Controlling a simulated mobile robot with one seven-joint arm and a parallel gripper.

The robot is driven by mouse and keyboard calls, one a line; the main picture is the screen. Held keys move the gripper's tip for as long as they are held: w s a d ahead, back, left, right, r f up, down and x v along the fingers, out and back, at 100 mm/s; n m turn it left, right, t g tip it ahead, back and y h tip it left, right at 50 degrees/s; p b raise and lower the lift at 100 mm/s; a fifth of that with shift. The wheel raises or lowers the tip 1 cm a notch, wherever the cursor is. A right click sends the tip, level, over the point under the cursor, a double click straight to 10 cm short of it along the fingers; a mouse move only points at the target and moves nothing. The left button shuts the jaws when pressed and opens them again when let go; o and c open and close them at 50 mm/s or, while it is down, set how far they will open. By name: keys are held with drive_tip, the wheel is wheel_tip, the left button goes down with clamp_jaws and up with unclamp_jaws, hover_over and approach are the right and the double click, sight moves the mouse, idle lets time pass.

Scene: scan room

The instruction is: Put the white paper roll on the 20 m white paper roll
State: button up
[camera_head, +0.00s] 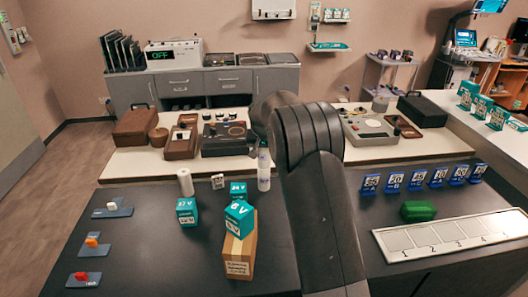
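A white paper roll (185,182) stands upright on the dark front table, behind a teal box. I see only this one roll clearly; no second roll marked 20 m can be made out. My arm rises across the middle of the view and bends at the top left of its dark joint. My gripper's fingers do not show, so I cannot see whether it holds anything.
On the dark table (140,235) are teal boxes (187,211), a teal box (239,217) on a cardboard box (239,255), a white bottle (264,168), blue numbered signs (395,181), a green block (418,211) and a numbered white tray (385,243). Bare tabletop lies left of the boxes.

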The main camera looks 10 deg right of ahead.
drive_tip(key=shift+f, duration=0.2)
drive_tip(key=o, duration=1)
